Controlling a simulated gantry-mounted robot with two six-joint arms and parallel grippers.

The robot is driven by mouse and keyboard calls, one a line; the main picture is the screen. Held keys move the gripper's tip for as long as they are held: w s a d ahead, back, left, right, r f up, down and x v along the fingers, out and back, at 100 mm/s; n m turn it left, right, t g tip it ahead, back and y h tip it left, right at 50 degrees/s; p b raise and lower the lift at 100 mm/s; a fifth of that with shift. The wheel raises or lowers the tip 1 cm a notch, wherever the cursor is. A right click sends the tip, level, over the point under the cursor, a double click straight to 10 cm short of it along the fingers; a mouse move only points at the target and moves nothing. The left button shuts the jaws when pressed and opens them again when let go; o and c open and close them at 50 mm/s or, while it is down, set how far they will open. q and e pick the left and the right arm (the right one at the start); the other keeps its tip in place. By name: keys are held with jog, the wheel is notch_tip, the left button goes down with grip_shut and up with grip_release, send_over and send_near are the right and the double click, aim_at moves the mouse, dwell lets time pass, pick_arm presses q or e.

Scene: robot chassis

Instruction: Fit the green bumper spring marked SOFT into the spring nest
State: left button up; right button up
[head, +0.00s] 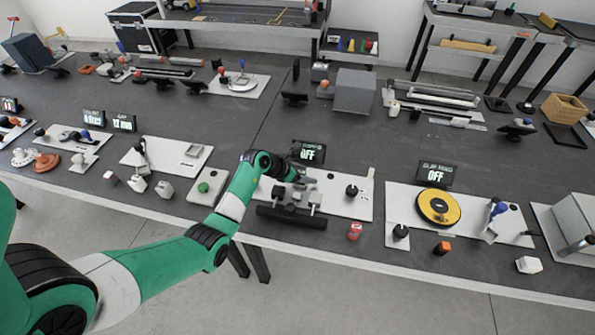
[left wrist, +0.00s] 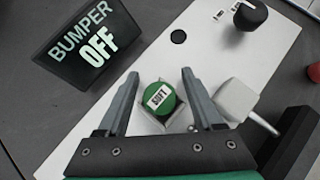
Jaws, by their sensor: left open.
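The green bumper spring marked SOFT (left wrist: 159,98) shows in the left wrist view as a round green top with a white label. It sits within a square metal holder, which looks like the spring nest (left wrist: 146,122), on a white plate. I cannot tell how deep it sits. My left gripper (left wrist: 160,80) is open, one finger on each side of the spring, with gaps showing between fingers and spring. In the head view my left gripper (head: 298,178) is over the bumper station and hides the spring. My right gripper is not in view.
A display reading BUMPER OFF (left wrist: 95,45) stands close left of the fingers. A black knob (left wrist: 250,14) and a light grey block (left wrist: 237,100) are on the right. In the head view a red can-like object (head: 354,231) stands near the table's front edge.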

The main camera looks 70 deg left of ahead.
pick_arm(q)
jog(key=p+v, duration=0.5)
jog(key=v, duration=0.6)
jog(key=shift+s+r, duration=0.15)
jog(key=shift+r, duration=0.1)
